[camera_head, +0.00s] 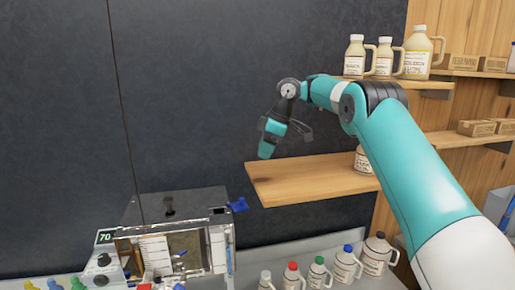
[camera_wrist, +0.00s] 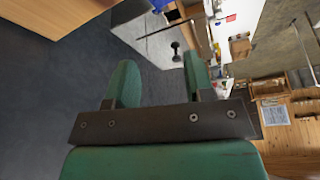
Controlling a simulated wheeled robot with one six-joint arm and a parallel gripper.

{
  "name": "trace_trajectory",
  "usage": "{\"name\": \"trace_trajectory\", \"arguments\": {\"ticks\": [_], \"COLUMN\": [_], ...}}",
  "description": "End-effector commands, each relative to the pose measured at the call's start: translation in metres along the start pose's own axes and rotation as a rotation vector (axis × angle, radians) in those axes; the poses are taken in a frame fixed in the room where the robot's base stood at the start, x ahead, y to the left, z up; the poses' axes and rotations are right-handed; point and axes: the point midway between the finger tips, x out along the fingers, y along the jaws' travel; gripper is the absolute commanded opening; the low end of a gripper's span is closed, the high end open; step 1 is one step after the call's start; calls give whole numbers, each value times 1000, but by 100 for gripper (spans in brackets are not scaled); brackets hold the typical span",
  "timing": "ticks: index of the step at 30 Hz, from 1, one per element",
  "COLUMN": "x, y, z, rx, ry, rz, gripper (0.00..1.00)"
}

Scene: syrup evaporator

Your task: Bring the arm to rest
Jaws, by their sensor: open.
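My gripper (camera_head: 274,146) hangs from the bent teal arm in the head view, above the left end of a wooden shelf board. In the wrist view, the two green fingers of my gripper (camera_wrist: 160,82) stand apart with nothing between them. The gripper is open and empty. In the head view the far finger is partly hidden by the near parts of the gripper.
A wooden shelf (camera_head: 310,180) lies just below my gripper. Jugs (camera_head: 417,53) stand on an upper shelf. The evaporator (camera_head: 185,240) with a "70" display stands at the lower left. Several capped bottles (camera_head: 318,272) stand on the bench. The dark wall's left side is clear.

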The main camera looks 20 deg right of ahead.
Motion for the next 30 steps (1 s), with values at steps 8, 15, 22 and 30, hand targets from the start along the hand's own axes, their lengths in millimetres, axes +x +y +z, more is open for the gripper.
{"name": "trace_trajectory", "arguments": {"ticks": [8,15,22,30], "x": [3,26,62,118], "y": [-8,-101,-239,-393], "z": [-7,-51,-52,22], "rx": [10,129,290,446], "ry": [5,29,13,-55], "rz": [-7,-75,-136,-155], "gripper": [48,48,48,48]}}
